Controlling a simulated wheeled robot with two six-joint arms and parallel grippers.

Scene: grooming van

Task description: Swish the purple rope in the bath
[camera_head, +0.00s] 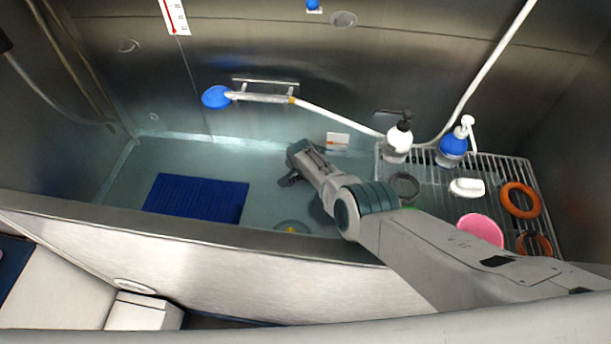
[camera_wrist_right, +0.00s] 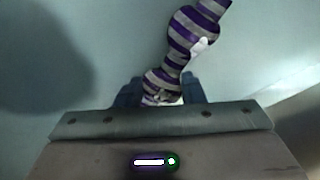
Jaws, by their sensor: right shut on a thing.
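The purple rope (camera_wrist_right: 185,45) is striped purple and white with knotted bulges. It shows in the right wrist view, rising from between the fingers of my right gripper (camera_wrist_right: 160,92), which is shut on its near end. In the head view my right gripper (camera_head: 287,180) reaches down into the steel bath (camera_head: 125,180), and the rope is hidden there behind my arm. I cannot tell whether the rope touches the bath floor. My left gripper is not in view.
A blue mat (camera_head: 196,198) lies on the bath floor at left. A wire rack (camera_head: 385,165) at right holds a white bottle (camera_head: 397,143), a blue bottle (camera_head: 453,148), a white soap bar (camera_head: 467,187), an orange ring (camera_head: 520,200) and a pink disc (camera_head: 481,230). A blue shower head (camera_head: 215,97) hangs on the back wall.

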